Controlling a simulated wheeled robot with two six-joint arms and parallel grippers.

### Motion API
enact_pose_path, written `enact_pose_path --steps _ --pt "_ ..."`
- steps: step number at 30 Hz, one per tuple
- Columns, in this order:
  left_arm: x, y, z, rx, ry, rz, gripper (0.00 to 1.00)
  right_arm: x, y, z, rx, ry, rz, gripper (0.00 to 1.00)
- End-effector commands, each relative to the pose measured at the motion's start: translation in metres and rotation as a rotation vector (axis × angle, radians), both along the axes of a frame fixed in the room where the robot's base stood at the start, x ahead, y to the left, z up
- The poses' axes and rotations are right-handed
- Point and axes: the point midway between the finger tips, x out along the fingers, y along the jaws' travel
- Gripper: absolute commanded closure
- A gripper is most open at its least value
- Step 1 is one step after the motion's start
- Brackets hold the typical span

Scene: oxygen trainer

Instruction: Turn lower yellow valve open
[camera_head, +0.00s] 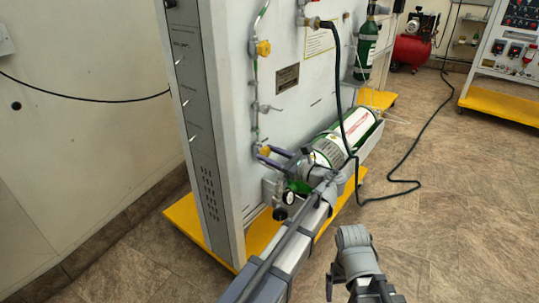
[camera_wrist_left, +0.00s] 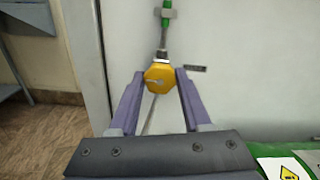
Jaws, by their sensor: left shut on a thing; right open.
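The lower yellow valve (camera_head: 265,151) is on the pipe at the left part of the grey panel, with another yellow valve (camera_head: 263,48) above it. In the left wrist view the lower valve (camera_wrist_left: 158,78) is a yellow knob with a pale line across its face. My left gripper (camera_head: 266,156) reaches to the lower valve; its purple fingers stand on both sides of the knob, shut on it. In the wrist view the left gripper (camera_wrist_left: 159,84) has the knob between its fingertips. My right gripper (camera_head: 332,284) is open and empty, low over the floor.
A green and white cylinder (camera_head: 328,151) lies in a holder right of my left gripper. A pressure gauge (camera_head: 288,197) sits just below. A black hose (camera_head: 338,85) hangs down to the floor. The yellow base (camera_head: 187,214) juts out below the panel.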

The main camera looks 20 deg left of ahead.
Motion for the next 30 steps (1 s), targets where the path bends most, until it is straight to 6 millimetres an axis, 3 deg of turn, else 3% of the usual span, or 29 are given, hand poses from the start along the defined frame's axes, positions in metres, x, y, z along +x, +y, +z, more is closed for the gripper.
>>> enact_pose_path --steps 13,26,27,30 --pt "-0.0005 0.0002 -0.0003 -0.146 -0.401 0.0 1.0 0.0 0.0 -0.0002 0.0 0.0 0.0 0.07" --pt "-0.0008 0.0002 -0.0004 -0.166 -0.457 0.001 1.0 0.0 0.0 -0.0003 0.0 0.0 0.0 0.07" --pt "-0.0009 0.0001 -0.0004 -0.166 -0.457 0.001 0.48 0.0 0.0 -0.0003 0.0 0.0 0.0 0.07" --pt "-0.0007 0.0002 -0.0004 -0.166 -0.457 0.001 0.37 0.0 0.0 -0.0003 0.0 0.0 0.0 0.07"
